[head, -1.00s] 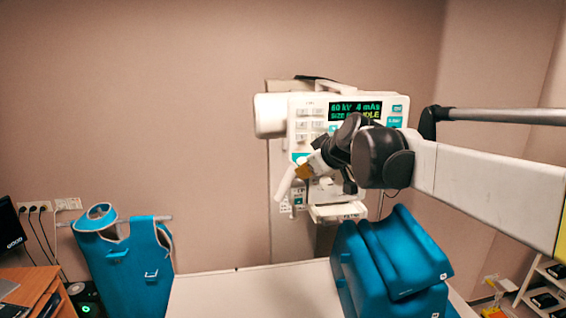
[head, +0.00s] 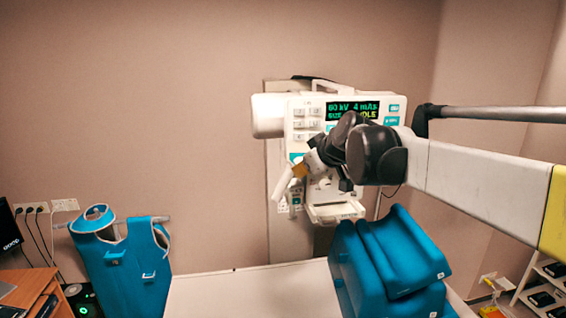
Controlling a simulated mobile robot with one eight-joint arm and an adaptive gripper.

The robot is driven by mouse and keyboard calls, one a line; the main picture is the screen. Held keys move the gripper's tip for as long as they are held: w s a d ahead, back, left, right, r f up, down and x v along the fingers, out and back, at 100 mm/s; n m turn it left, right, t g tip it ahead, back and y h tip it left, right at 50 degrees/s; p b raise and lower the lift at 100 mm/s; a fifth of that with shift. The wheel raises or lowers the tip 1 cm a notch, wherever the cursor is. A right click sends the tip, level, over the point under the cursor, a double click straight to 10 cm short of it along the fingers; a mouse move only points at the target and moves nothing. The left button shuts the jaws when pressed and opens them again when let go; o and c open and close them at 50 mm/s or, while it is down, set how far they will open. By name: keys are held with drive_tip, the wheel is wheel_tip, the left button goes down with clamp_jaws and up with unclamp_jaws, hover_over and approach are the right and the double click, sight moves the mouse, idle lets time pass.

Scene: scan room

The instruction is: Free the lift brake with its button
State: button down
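The white x-ray unit (head: 270,117) stands against the back wall, with a control panel of pale and teal keys and a lit display (head: 353,107) reading 60 kV, 4 mAs and IDLE. A white handle (head: 282,183) slants down at its lower left. My gripper (head: 303,169) is in front of the panel's lower part, close to the handle's upper end. Its fingers are small and blend with the unit, so I cannot tell whether they are open or touching anything. My arm hides part of the panel. I cannot make out which button frees the lift brake.
A white table (head: 250,290) lies below the unit. Blue padded cushions (head: 385,265) sit on its right side. A blue apron (head: 125,265) hangs at the left beside a wooden desk (head: 28,288). A shelf (head: 540,290) stands at the far right.

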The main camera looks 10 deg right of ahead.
drive_tip(key=shift+w, duration=0.45)
idle(0.3)
drive_tip(key=shift+s, duration=0.85)
drive_tip(key=shift+s, duration=2.5)
drive_tip(key=s+f+m+g+h+b, duration=0.1)
drive_tip(key=s+f+b, duration=0.8)
drive_tip(key=f, duration=1)
drive_tip(key=s+f+m+g+b, duration=0.1)
drive_tip(key=s+f+m+b, duration=0.2)
drive_tip(key=s+f+b, duration=0.6)
drive_tip(key=s+f+m+g+h+b, duration=0.1)
drive_tip(key=s+f+m+b, duration=0.2)
drive_tip(key=s+f+b, duration=0.6)
wheel_tip(320, 180, down, 22)
drive_tip(key=b, duration=1.3)
drive_tip(key=shift+s+d+g+h+b, duration=0.3)
drive_tip(key=shift+s+d+b, duration=0.05)
